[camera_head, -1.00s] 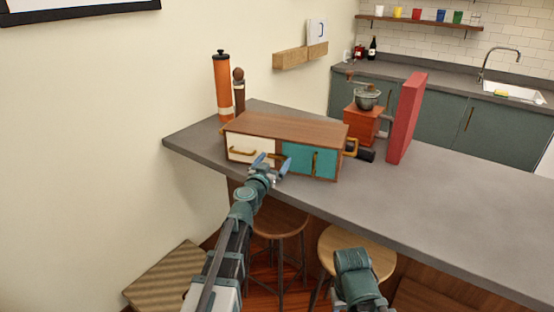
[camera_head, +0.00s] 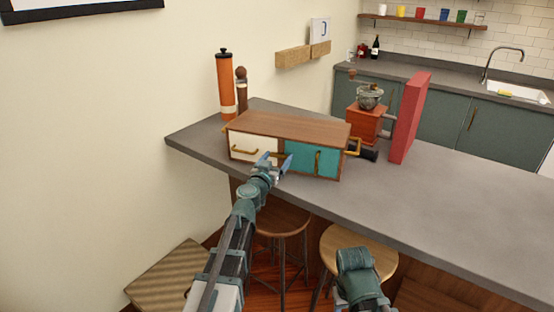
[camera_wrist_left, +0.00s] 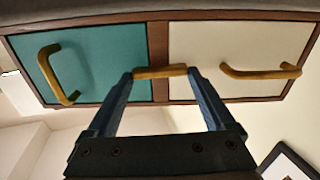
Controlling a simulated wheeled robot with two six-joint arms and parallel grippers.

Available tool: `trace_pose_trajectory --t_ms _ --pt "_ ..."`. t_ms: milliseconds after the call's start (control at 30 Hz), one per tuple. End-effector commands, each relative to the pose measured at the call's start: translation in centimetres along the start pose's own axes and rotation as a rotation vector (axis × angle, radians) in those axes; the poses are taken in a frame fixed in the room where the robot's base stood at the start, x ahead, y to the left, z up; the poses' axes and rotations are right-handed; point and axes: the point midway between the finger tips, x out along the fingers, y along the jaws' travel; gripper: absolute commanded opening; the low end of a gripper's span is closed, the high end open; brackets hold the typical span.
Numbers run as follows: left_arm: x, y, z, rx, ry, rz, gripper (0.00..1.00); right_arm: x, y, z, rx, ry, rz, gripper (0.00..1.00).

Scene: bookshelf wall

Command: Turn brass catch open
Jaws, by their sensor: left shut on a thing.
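A small wooden cabinet (camera_head: 290,125) stands on the grey counter, with a cream front on the left and a teal door (camera_head: 312,160) on the right. The brass catch (camera_wrist_left: 160,72) is a short bar across the wooden divider between the two fronts. It lies about level in the left wrist view, where the teal door (camera_wrist_left: 95,65) is on the left and the cream front (camera_wrist_left: 240,58) on the right. My left gripper (camera_head: 277,158) is at the cabinet front, its two blue fingers (camera_wrist_left: 160,76) shut on the catch's ends.
An orange cylinder (camera_head: 225,85) and a dark wooden mill (camera_head: 241,92) stand behind the cabinet. A coffee grinder (camera_head: 368,122) and an upright red block (camera_head: 410,118) stand to its right. Stools (camera_head: 358,252) are below the counter edge. The counter's right part is clear.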

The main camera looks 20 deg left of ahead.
Motion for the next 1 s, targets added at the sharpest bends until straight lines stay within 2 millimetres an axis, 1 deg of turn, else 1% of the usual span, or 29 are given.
trace_pose_trajectory --t_ms 267,1000 --pt "-0.03 -0.1 0.04 -0.196 0.0 0.0 0.32 0.04 0.0 0.0 0.0 0.0 0.0 0.55" --pt "-0.06 -0.4 0.24 -0.899 0.0 0.0 0.32 0.25 -0.03 -0.02 0.0 0.0 0.0 0.55"
